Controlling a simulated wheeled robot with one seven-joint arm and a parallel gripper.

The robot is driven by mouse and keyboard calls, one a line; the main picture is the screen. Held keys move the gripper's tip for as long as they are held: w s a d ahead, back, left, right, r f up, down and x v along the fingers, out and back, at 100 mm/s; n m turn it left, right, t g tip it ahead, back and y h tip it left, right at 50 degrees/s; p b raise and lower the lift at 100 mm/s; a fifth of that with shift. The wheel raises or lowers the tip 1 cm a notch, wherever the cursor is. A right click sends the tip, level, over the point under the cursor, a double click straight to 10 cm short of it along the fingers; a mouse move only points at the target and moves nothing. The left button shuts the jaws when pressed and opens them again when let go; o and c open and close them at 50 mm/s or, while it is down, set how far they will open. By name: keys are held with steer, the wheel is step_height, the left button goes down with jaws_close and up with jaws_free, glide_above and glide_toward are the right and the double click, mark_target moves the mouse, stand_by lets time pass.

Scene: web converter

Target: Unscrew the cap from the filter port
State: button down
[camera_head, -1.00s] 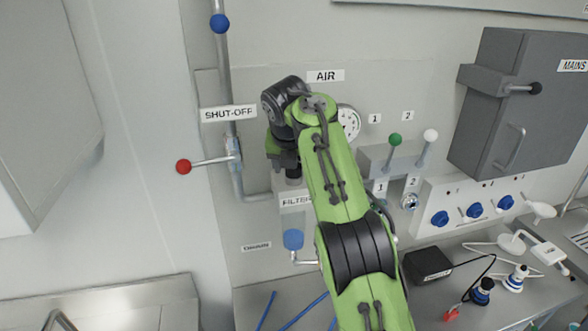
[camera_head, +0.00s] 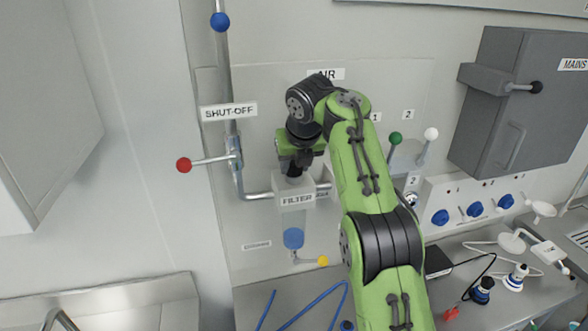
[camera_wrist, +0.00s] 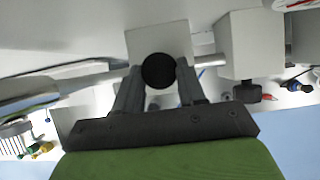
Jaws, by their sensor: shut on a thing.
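The filter housing (camera_head: 294,192) is a pale box labelled FILTER on the wall panel, with a blue bowl (camera_head: 293,238) below it. My gripper (camera_head: 293,176) is above the housing top, pointing down, with its fingertips low at the port. In the wrist view my gripper (camera_wrist: 159,80) has its two fingers on either side of a round black cap (camera_wrist: 158,70), shut on it. The cap sits over the pale top of the filter housing (camera_wrist: 150,40). In the head view the cap is mostly hidden by the gripper, and I cannot tell how far it is turned.
A red-knobbed shut-off lever (camera_head: 184,165) sticks out left of the filter, beside a vertical pipe (camera_head: 236,180). A yellow-tipped drain lever (camera_head: 323,261) is below the bowl. Green (camera_head: 395,138) and white (camera_head: 431,134) knobbed levers stand to the right. A grey mains box (camera_head: 515,105) is farther right.

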steer(key=n+y, duration=0.1)
steer(key=n, duration=0.3)
steer(key=shift+w+d+g+y, duration=0.1)
steer(key=shift+d+g+y, duration=0.05)
steer(key=shift+g+y, duration=0.2)
steer(key=c, duration=0.7)
jaws_free()
steer(key=shift+c, duration=0.2)
steer(key=shift+f+m+b, duration=0.1)
steer(key=shift+m+b, duration=0.3)
steer(key=shift+m, duration=0.4)
steer(key=shift+m+h, duration=0.85)
steer(key=shift+m, duration=0.25)
steer(key=shift+a, duration=0.3)
steer(key=shift+t, duration=0.45)
